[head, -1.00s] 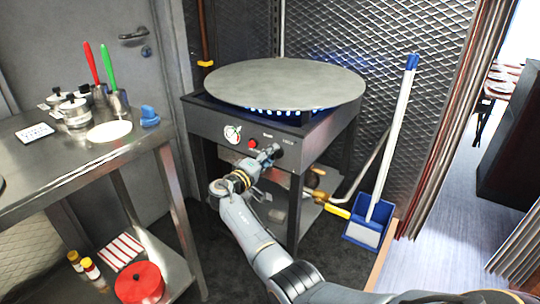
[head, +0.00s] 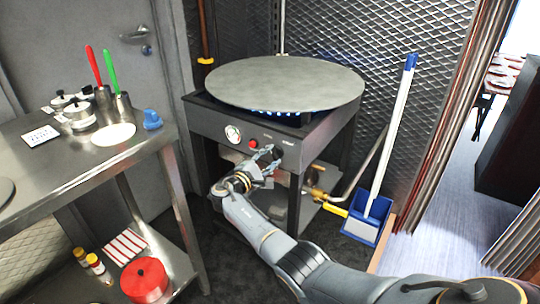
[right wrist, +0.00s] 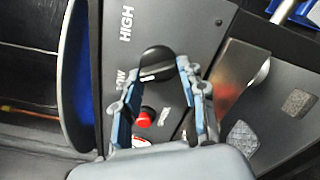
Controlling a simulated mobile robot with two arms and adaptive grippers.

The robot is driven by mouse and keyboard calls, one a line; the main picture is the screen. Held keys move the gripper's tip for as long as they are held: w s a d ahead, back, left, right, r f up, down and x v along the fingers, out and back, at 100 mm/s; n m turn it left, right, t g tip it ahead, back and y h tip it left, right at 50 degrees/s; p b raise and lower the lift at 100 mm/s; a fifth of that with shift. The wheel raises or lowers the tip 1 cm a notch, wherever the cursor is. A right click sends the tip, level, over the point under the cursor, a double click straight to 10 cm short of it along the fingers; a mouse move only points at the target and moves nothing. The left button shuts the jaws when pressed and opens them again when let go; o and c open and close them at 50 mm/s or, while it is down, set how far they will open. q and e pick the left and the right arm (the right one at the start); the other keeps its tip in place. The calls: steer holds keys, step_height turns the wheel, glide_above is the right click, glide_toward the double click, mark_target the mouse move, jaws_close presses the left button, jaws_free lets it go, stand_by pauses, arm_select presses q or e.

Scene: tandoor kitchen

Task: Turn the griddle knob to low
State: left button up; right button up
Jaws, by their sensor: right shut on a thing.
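The griddle (head: 285,82) is a large round grey plate on a dark stand. A few small, dim blue flames (head: 275,112) show under its front edge. Its black knob (head: 277,151) is at the right of the front panel, and it also shows in the right wrist view (right wrist: 157,58). My right gripper (head: 270,153) is shut on the knob, with its blue-padded fingers (right wrist: 161,70) on either side of it. The label HIGH is readable beside the knob; LOW is partly covered by a finger. My left gripper is not in view.
A red button (head: 253,144) and a round gauge (head: 233,134) are on the same panel. A steel table (head: 70,165) with pots and utensils stands at the left. A blue dustpan (head: 367,222) with a long handle stands at the right. A pipe runs beside the stand.

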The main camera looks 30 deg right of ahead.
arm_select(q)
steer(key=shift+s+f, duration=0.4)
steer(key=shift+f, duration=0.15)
arm_select(e)
steer(key=shift+f+n, duration=0.1)
steer(key=shift+n, duration=0.4)
steer(key=o, duration=1.1)
steer(key=shift+a, duration=0.1)
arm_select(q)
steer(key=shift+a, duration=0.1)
arm_select(e)
steer(key=shift+o, duration=0.2)
steer(key=v, duration=1.2)
